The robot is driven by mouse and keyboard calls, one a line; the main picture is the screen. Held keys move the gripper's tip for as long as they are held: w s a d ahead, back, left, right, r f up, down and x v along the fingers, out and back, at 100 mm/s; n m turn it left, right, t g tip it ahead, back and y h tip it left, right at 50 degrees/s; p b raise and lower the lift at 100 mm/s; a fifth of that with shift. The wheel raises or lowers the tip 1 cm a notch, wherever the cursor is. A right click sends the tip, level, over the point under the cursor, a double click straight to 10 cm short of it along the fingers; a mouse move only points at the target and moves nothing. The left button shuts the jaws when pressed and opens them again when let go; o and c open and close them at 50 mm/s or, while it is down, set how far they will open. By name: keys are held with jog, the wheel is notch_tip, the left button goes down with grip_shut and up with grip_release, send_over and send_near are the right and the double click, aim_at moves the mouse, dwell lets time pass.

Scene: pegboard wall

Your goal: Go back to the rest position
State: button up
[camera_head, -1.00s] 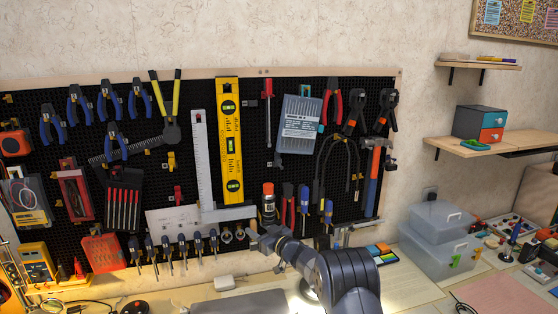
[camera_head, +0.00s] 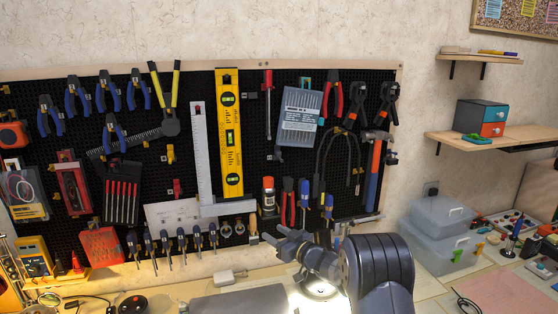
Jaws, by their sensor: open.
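My gripper (camera_head: 283,242) is in front of the lower edge of the pegboard (camera_head: 250,148), above the workbench. It is open and I see nothing held in it. It is small and partly turned away, so its fingers are hard to make out. My dark grey arm reaches it from the lower right. A container with an orange-red top (camera_head: 268,192) stands at the board just above and left of the gripper, apart from it.
Pliers, a yellow level (camera_head: 230,135), a steel square (camera_head: 203,160) and a hammer (camera_head: 374,165) hang on the board. A dark flat thing (camera_head: 240,301) lies on the bench below my gripper. Clear plastic boxes (camera_head: 437,235) stand right of my arm.

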jog(key=p+x, duration=0.2)
jog(key=x, duration=0.7)
jog(key=shift+p, duration=0.35)
jog(key=shift+s+r, duration=0.2)
jog(key=b, duration=0.3)
send_near(255, 220)
jog(key=s+a, duration=0.3)
jog(key=s, duration=0.2)
jog(key=shift+s+d+r+t+h+p, duration=0.65)
jog(key=shift+s+d+t+p, duration=0.25)
jog(key=shift+d+t+p, duration=0.2)
jog(key=shift+r, duration=0.1)
